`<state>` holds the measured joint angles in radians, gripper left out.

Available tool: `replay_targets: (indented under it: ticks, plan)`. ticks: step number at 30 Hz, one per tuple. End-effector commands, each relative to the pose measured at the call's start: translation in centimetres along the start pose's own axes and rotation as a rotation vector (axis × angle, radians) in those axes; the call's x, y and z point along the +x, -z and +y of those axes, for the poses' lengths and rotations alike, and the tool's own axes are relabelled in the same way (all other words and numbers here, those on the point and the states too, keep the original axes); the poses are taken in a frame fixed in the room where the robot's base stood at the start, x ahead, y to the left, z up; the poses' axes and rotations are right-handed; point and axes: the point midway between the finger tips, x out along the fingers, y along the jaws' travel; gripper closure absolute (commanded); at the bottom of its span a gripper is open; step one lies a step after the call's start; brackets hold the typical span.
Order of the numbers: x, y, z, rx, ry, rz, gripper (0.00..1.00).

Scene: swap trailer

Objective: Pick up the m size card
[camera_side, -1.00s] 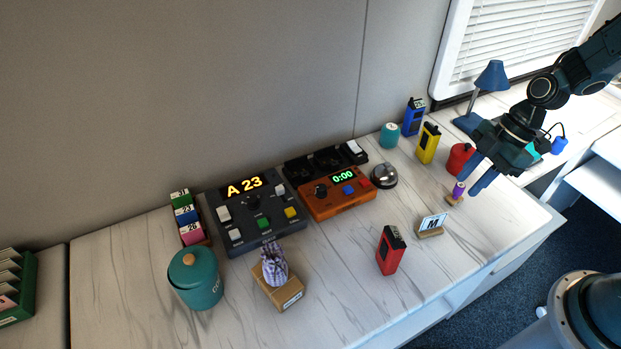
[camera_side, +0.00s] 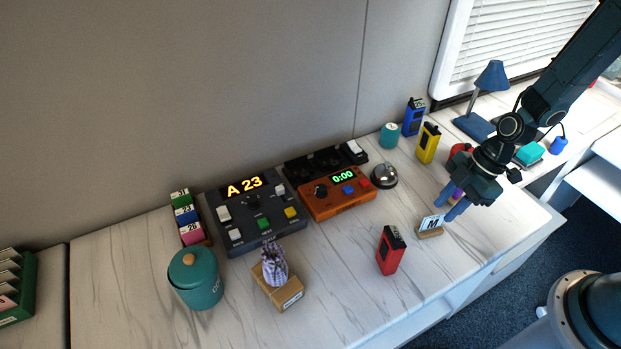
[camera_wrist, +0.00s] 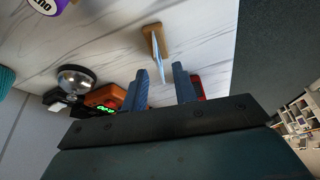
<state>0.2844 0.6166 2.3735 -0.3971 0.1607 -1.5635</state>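The M size card (camera_side: 432,223) is a small white card with a black M, upright in a wooden stand (camera_side: 430,233) on the desk's right part. In the wrist view the card (camera_wrist: 159,66) shows nearly edge-on in its wooden stand (camera_wrist: 151,42), just beyond the fingertips and between their lines. My gripper (camera_side: 448,207) is above and beside the card in the side view, fingers angled down at it. In the wrist view my gripper (camera_wrist: 158,80) has its two blue fingers apart with nothing between them. Whether a finger touches the card I cannot tell.
A red radio-like device (camera_side: 390,250) stands left of the card. A silver bell (camera_side: 384,175) and an orange timer box (camera_side: 337,198) are farther left. A purple-topped item (camera_wrist: 47,5) is near the stand, with a red canister (camera_side: 458,150) behind. Desk in front of the card is clear.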

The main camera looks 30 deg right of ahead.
Motion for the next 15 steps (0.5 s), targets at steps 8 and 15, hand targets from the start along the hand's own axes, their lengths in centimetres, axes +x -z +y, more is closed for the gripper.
replay_targets:
  ticks: [8,15]
  plan:
    - [0.9,0.1,0.0,-0.001,0.003,0.000,0.72]
    - [3.2,0.1,0.1,-0.001,0.004,0.000,0.72]
